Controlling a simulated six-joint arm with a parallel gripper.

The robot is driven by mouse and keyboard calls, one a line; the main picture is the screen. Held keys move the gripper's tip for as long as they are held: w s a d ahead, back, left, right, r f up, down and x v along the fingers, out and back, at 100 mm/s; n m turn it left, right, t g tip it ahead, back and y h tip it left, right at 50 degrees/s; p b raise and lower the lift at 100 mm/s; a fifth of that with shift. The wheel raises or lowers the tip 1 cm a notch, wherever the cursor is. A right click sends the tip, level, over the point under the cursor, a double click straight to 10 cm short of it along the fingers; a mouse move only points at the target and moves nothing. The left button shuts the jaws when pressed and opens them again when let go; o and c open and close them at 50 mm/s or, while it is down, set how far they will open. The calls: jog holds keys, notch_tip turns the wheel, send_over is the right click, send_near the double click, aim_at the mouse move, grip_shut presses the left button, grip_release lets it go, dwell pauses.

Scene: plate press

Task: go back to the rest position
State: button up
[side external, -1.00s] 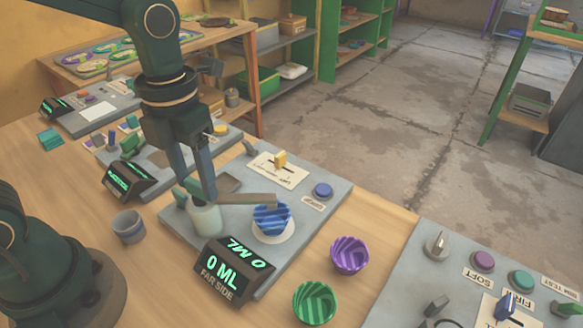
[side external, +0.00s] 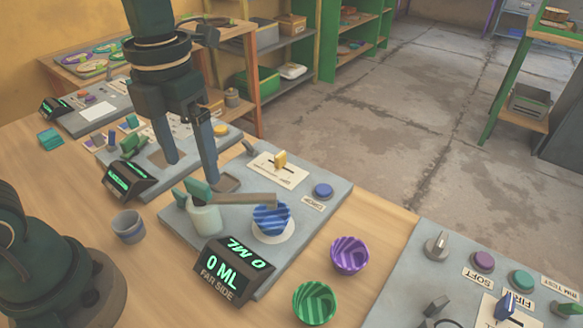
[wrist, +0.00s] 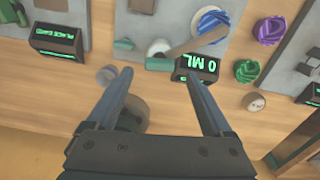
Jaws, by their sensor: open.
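My gripper (side external: 191,172) is open and empty, its two dark fingers pointing down above the left part of the middle grey station (side external: 185,228). In the wrist view my gripper (wrist: 158,85) also shows open with nothing between the fingers. The station holds a pale bottle-like container (side external: 206,218) with a green top and a long spout. The spout reaches over a blue striped cup (side external: 271,218) on a white round pad. The black display (side external: 233,270) at its front reads 0 ML. My fingers appear apart from the container.
A purple cup (side external: 349,255) and a green cup (side external: 314,302) stand on the wooden table right of the display. A small grey-blue cup (side external: 128,226) stands at left. Another panel (side external: 460,290) with knobs is at lower right. Further stations stand behind my gripper.

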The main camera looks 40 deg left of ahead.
jog(key=shift+r, duration=0.6)
jog(key=shift+r, duration=0.1)
jog(key=shift+a+r, duration=0.1)
jog(key=shift+r, duration=0.25)
jog(key=s+a+n+t, duration=0.1)
jog(key=s+n+t, duration=0.1)
jog(key=n, duration=1.5)
jog(key=s+f+n+t, duration=0.1)
jog(key=s+n+t, duration=0.2)
jog(key=n, duration=1.4)
jog(key=shift+s+a+n+t, duration=0.3)
jog(key=shift+s+a, duration=0.1)
jog(key=shift+s, duration=0.15)
